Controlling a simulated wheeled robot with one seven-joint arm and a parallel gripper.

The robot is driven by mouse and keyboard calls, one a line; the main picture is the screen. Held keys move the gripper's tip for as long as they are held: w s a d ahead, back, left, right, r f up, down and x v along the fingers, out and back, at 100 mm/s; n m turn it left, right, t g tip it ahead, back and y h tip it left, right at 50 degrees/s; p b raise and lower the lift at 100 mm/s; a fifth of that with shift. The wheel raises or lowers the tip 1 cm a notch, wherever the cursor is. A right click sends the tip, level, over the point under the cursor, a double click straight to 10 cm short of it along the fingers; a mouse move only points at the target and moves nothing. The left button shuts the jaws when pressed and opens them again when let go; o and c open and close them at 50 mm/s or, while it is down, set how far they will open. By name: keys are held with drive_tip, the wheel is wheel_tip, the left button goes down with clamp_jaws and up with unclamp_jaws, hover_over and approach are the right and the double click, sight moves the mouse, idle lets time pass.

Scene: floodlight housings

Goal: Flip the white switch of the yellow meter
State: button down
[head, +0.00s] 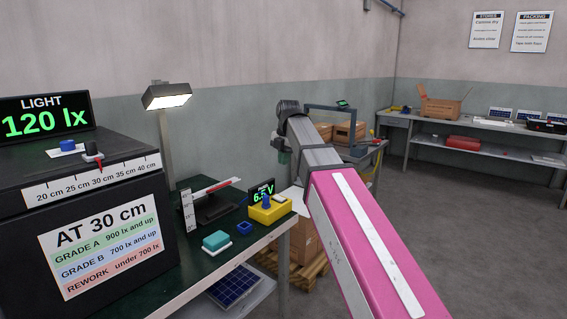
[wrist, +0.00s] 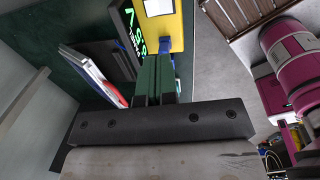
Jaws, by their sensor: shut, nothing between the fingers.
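The yellow meter (head: 266,214) sits near the right end of the dark green bench, with a small black display of green digits behind it. On its top are a blue part (head: 267,201) and a white switch (head: 281,199); which way the switch is set is too small to tell. In the wrist view the yellow meter (wrist: 171,30) lies beyond the fingertips, with a white piece (wrist: 157,7) at the top edge. My gripper (wrist: 159,58) is shut and empty, its green fingers side by side near the blue part. In the head view my gripper (head: 284,157) appears above and behind the meter.
A teal block (head: 216,241) and a small blue tray (head: 244,228) lie left of the meter. A lit lamp (head: 167,96), a ruler stand (head: 188,211) and a black light box (head: 80,200) stand further left. Cartons on a pallet (head: 306,243) are beside the bench.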

sight(280, 198)
drive_tip(key=shift+w+a, duration=0.5)
drive_tip(key=shift+f, duration=0.1)
drive_tip(key=f, duration=0.4)
drive_tip(key=a+f, duration=0.1)
drive_tip(key=f, duration=0.4)
drive_tip(key=w+f, duration=0.1)
drive_tip(key=f, duration=0.3)
drive_tip(key=shift+a+f, duration=0.15)
drive_tip(key=shift+f, duration=0.25)
drive_tip(key=shift+f, duration=0.15)
drive_tip(key=shift+s+d, duration=0.45)
drive_tip(key=shift+d, duration=0.1)
idle(0.4)
